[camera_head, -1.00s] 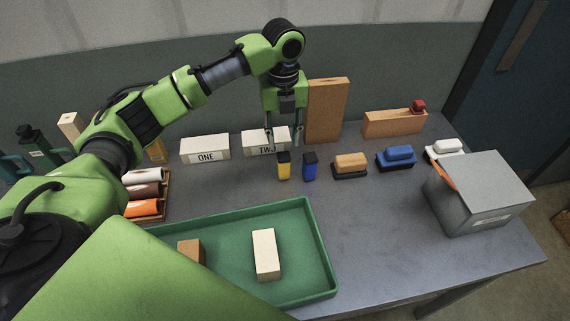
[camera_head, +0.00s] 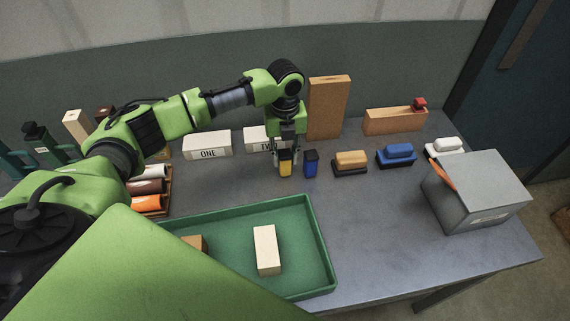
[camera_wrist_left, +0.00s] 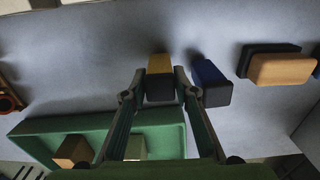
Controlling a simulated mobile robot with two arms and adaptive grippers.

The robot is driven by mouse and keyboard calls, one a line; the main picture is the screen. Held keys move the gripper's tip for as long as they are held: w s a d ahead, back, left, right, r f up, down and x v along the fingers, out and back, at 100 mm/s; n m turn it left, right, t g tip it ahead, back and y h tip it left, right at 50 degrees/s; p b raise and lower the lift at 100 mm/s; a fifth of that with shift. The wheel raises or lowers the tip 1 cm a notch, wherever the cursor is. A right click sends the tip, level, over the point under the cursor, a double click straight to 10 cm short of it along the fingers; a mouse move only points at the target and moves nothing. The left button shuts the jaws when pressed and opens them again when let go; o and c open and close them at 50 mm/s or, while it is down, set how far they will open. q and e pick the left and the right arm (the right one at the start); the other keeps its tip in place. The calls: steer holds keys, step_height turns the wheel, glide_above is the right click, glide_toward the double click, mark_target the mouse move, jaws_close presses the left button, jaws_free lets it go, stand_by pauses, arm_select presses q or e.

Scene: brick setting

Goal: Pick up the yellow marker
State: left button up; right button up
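The yellow marker (camera_head: 285,168), a short block with a black cap, stands upright on the grey table. In the wrist view the yellow marker (camera_wrist_left: 160,72) is between my left gripper's fingertips. My left gripper (camera_head: 285,158) points down over it. In the wrist view my left gripper (camera_wrist_left: 160,80) is open, one finger on each side, with narrow gaps to the marker. Whether either finger touches it is hard to tell. My right gripper is not in view.
A blue marker (camera_head: 310,165) stands close on the right. Erasers in tan (camera_head: 350,160), blue (camera_head: 396,154) and white (camera_head: 445,147) follow. Block TWO (camera_head: 256,139) is just behind. A green tray (camera_head: 325,255) lies in front, and a grey box (camera_head: 478,195) at right.

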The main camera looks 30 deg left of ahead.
arm_select(q)
steer(key=c, duration=0.5)
steer(key=shift+o, duration=0.2)
steer(key=shift+r+b, duration=0.3)
steer(key=shift+r, duration=0.25)
steer(key=shift+s+a+r+b, duration=0.15)
steer(key=shift+r+b, duration=0.25)
steer(key=shift+r, duration=0.85)
steer(key=s+a+r+b, duration=0.2)
steer(key=s+a+r, duration=0.6)
steer(key=s, duration=0.3)
steer(key=shift+r+b, duration=0.3)
steer(key=shift+r, duration=0.45)
steer(key=shift+w+a, duration=0.1)
